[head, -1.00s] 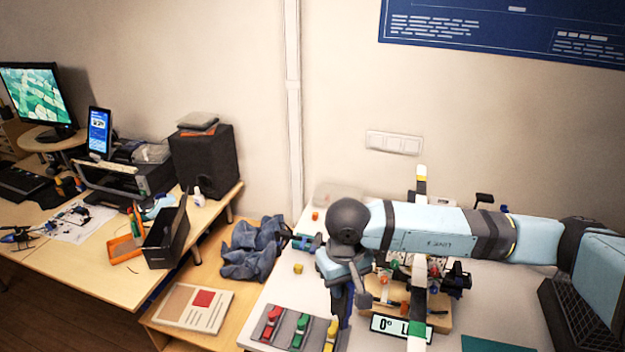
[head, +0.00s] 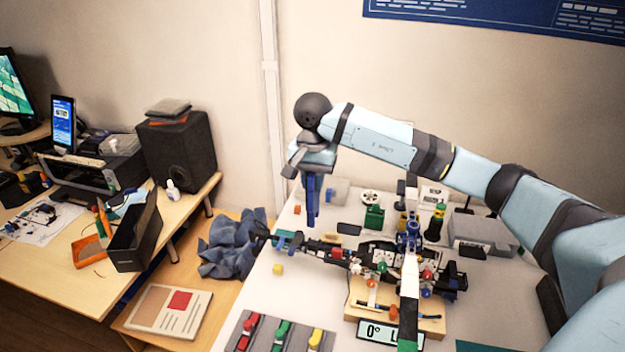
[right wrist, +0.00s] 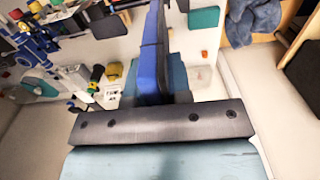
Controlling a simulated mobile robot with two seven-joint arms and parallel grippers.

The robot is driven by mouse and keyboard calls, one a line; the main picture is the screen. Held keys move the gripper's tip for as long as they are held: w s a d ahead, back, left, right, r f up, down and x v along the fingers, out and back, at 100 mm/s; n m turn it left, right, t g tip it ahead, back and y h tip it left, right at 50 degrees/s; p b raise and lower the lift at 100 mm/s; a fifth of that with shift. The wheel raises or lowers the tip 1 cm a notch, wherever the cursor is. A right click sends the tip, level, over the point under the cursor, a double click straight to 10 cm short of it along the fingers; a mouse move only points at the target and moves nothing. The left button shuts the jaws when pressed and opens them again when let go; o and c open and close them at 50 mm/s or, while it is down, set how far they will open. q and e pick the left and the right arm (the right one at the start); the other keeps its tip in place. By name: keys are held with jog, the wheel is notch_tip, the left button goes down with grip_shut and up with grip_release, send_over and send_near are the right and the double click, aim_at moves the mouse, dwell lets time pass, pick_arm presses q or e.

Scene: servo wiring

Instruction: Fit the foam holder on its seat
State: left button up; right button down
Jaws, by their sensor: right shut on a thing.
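My right gripper (head: 312,210) hangs fingers-down over the far left part of the white table, raised clear of the model aircraft. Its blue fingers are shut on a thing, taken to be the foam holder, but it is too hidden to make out. In the right wrist view the blue fingers (right wrist: 150,60) point away from the dark palm. I cannot make out the holder's seat. My left gripper is not in view.
A wooden stand (head: 362,318) with a digital display (head: 391,333) is at the front. A grey rack (head: 262,335) holds red, green and yellow pieces. A yellow cube (head: 278,269) lies near the left edge. A green box (head: 374,217) and grey case (head: 482,233) stand behind the aircraft.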

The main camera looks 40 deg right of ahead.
aim_at(313, 215)
dwell(0.3)
jog(key=shift+f+b, duration=0.25)
jog(key=shift+b, duration=0.2)
jog(key=shift+f+b, duration=2.1)
jog(key=shift+f, duration=0.7)
jog(key=shift+b, duration=0.6)
jog(key=shift+f+b, duration=1.65)
jog(key=shift+f, duration=0.5)
jog(key=c, duration=1)
grip_release()
jog(key=shift+o, duration=0.2)
